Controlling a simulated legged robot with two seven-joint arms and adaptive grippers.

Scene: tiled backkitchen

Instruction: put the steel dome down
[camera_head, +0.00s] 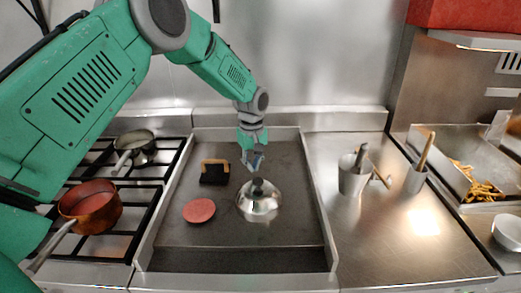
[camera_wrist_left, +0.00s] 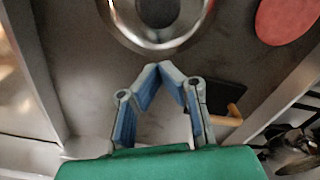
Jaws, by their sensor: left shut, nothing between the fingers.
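The steel dome (camera_head: 260,205), shiny with a dark knob on top, stands upright on the flat griddle (camera_head: 185,232). In the left wrist view the dome (camera_wrist_left: 124,24) shows at the top, partly cut off by the picture edge. My left gripper (camera_head: 254,168) is just above and behind the dome's knob in the head view. In the left wrist view its fingertips (camera_wrist_left: 172,70) come together with nothing between them, apart from the dome. My right gripper is not in view.
A raw red patty (camera_head: 199,210) and a black press with a wooden handle (camera_head: 214,174) lie left of the dome. A stove with a copper pot (camera_head: 91,205) and a pan (camera_head: 135,146) is further left. Steel containers (camera_head: 352,178) stand on the right counter. The griddle's right side is clear.

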